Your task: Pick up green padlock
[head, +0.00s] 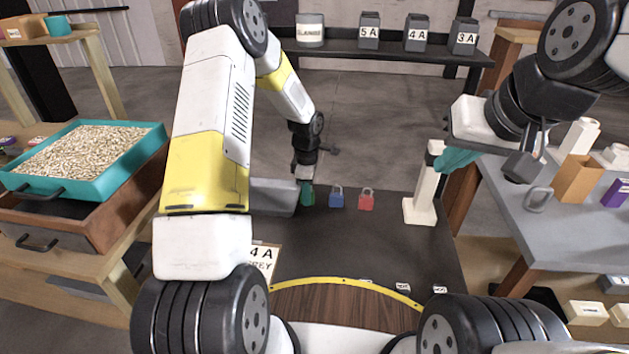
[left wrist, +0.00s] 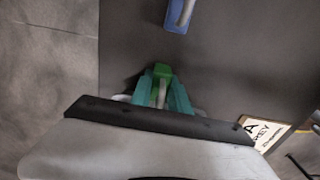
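The green padlock (left wrist: 161,71) stands on the dark table at the left end of a row of padlocks. In the left wrist view its grey shackle (left wrist: 161,93) lies between the two teal fingers of my left gripper (left wrist: 163,97). The fingers are close on both sides of the shackle, but I cannot tell whether they press on it. In the head view my left gripper (head: 307,186) points down over the padlock and hides most of it. My right gripper (head: 457,158) is raised at the right, by the white post; its finger gap is not clear.
A blue padlock (head: 336,198) and a red padlock (head: 366,200) stand to the right. A white post (head: 424,192) stands further right. A grey block (head: 273,196) is close on the left.

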